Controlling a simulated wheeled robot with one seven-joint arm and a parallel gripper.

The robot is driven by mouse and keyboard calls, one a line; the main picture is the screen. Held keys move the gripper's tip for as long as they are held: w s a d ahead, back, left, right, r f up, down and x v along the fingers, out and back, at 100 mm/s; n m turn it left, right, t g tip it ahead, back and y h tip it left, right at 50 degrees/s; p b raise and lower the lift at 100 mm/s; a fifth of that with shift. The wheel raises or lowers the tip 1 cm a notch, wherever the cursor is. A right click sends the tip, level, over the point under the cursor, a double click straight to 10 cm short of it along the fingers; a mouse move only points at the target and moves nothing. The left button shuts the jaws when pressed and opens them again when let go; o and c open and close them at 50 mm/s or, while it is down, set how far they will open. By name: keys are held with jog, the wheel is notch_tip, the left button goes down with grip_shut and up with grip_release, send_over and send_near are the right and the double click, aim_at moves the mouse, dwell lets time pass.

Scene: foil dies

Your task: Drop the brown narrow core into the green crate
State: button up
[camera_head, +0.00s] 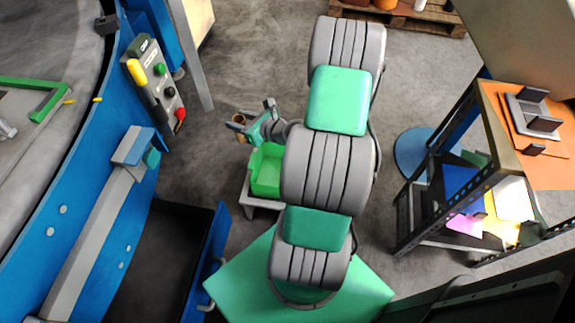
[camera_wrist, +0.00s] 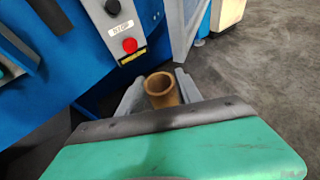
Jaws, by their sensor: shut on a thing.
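My gripper (camera_head: 239,122) is shut on the brown narrow core (camera_head: 240,118). In the wrist view the core (camera_wrist: 162,90) is a hollow brown tube with its open end showing, held between the two grey fingers (camera_wrist: 160,92). Its lower part is hidden behind my gripper's body. The green crate (camera_head: 265,172) stands on a small grey stand in the head view, just below my gripper in the picture. My arm hides the crate's right side. The crate is not seen in the wrist view.
A blue machine with a control panel (camera_head: 153,80) stands on the left. A dark open bin (camera_head: 165,255) is at the lower left. A shelf rack (camera_head: 455,190) with coloured sheets is on the right. A pallet (camera_head: 420,15) lies at the top. Grey floor surrounds my gripper.

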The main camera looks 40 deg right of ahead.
jog(key=s+d+f+m+h+b, duration=0.1)
jog(key=d+f+b, duration=0.4)
jog(key=f, duration=0.5)
jog(key=s+d+f+m+h+b, duration=0.1)
jog(key=s+d+f+b, duration=0.2)
jog(key=d+f+b, duration=0.2)
jog(key=s+d+f+m+h+b, duration=0.1)
jog(key=d+f+b, duration=0.4)
jog(key=f+b, duration=0.5)
notch_tip(320, 180, down, 5)
jog(key=shift+s+f+m+h, duration=0.2)
jog(key=shift+s+m+h, duration=0.1)
jog(key=shift+s+h, duration=0.25)
jog(key=shift+w, duration=0.1)
jog(key=o, duration=1.4)
jog(key=p+v, duration=0.2)
jog(key=v, duration=0.6)
jog(key=shift+a, duration=0.1)
